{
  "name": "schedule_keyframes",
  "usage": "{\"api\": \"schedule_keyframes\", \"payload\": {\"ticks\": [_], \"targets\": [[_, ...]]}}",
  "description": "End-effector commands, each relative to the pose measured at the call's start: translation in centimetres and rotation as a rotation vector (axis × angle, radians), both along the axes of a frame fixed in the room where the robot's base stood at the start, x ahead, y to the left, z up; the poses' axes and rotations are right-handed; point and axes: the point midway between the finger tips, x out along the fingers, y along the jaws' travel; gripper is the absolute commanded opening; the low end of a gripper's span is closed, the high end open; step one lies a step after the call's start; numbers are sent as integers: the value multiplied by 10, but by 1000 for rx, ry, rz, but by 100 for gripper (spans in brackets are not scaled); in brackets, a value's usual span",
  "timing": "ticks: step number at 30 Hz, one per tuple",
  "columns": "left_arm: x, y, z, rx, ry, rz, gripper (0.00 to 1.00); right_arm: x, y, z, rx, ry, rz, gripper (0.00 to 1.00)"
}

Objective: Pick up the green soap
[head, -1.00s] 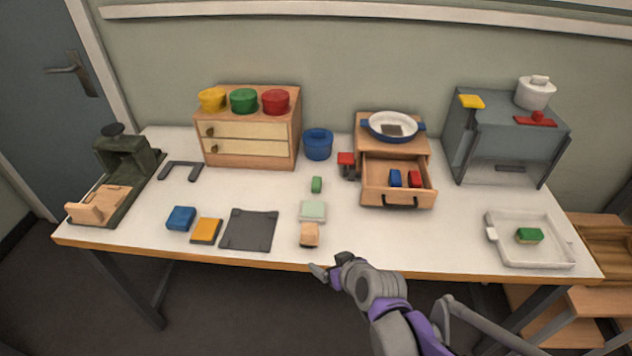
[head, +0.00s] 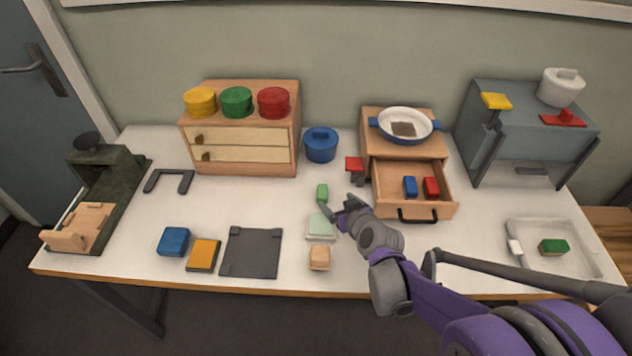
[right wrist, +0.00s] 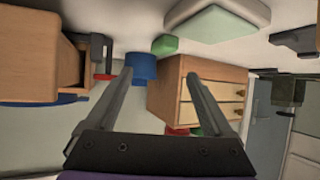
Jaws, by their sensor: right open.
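The green soap (head: 322,192) is a small green block on the white table, behind a pale green dish (head: 321,227). My right gripper (head: 338,206) is open and empty. It is above the table, close to the soap and just to its right in the head view, with the soap not between its fingers. In the right wrist view, the fingers (right wrist: 160,76) are spread, with the soap (right wrist: 165,45) and the dish (right wrist: 222,18) beyond them near the top. My left gripper is not in view.
An open drawer (head: 418,211) with a blue and a red block is to the right. A blue pot (head: 321,145) stands behind the soap. A tan block (head: 320,258) is in front of the dish. A green-topped sponge (head: 553,247) lies in the white tray (head: 590,259). Left of the soap is clear.

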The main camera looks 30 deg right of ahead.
Motion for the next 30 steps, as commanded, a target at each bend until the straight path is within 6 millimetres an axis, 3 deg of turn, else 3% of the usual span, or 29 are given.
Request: {"api": "schedule_keyframes", "payload": {"ticks": [9, 16, 24, 30], "targets": [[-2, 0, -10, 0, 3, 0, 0, 38, -6, -23, -1, 0, 2, 86], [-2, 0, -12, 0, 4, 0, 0, 53, -7, -31, 0, 0, 1, 86], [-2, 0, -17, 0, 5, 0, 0, 85, -10, -52, 0, 1, 1, 86], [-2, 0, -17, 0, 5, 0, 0, 91, -11, -55, 0, 0, 0, 86]]}}
